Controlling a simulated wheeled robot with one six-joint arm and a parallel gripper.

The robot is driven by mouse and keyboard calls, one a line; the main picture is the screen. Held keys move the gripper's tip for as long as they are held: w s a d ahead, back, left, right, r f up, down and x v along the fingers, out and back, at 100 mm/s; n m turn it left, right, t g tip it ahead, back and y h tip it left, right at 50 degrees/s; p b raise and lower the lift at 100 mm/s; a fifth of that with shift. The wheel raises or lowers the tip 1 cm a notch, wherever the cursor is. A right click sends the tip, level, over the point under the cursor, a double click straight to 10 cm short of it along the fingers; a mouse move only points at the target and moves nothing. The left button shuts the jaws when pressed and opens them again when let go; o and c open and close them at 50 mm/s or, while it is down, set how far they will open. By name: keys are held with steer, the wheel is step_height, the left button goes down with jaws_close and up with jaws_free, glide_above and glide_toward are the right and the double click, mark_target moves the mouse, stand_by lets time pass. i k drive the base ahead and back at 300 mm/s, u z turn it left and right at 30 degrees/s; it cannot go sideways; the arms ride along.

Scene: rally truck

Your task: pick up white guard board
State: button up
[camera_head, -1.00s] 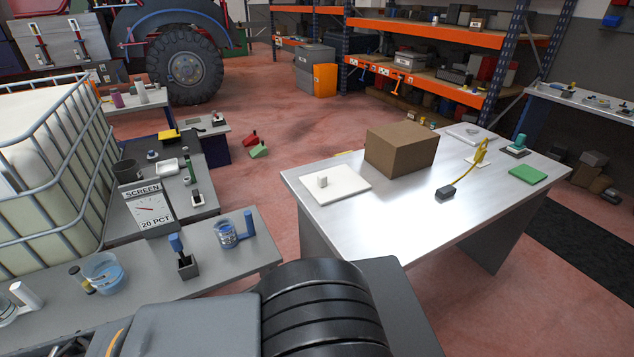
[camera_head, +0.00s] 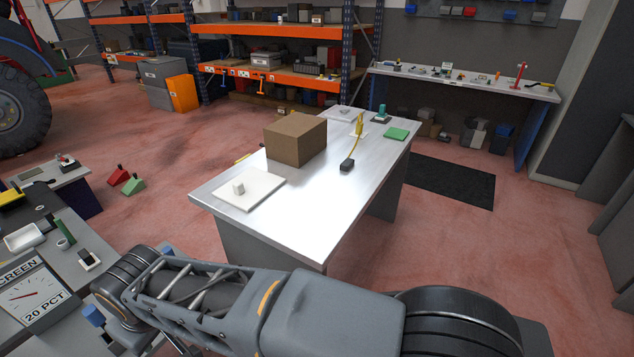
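A flat white board (camera_head: 262,191) with a small white block-like handle (camera_head: 239,187) lies near the left end of the metal table, in front of a brown box. It looks like the white guard board. A second pale flat plate (camera_head: 338,115) lies at the table's far end, partly behind other things. My arm crosses the bottom of the view, on the near side of the table and apart from the white board. My gripper does not show, so its state is hidden.
The brown box (camera_head: 296,139) stands behind the white board. A dark block (camera_head: 347,165) with a yellow cable and a green pad (camera_head: 396,134) are farther right on the metal table (camera_head: 300,215). A cluttered bench with a gauge sign (camera_head: 30,293) is at left. Red floor lies between.

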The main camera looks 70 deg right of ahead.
mark_target(244, 192)
steer(key=z, duration=0.5)
steer(key=i, duration=1.15)
steer(key=z, duration=1.25)
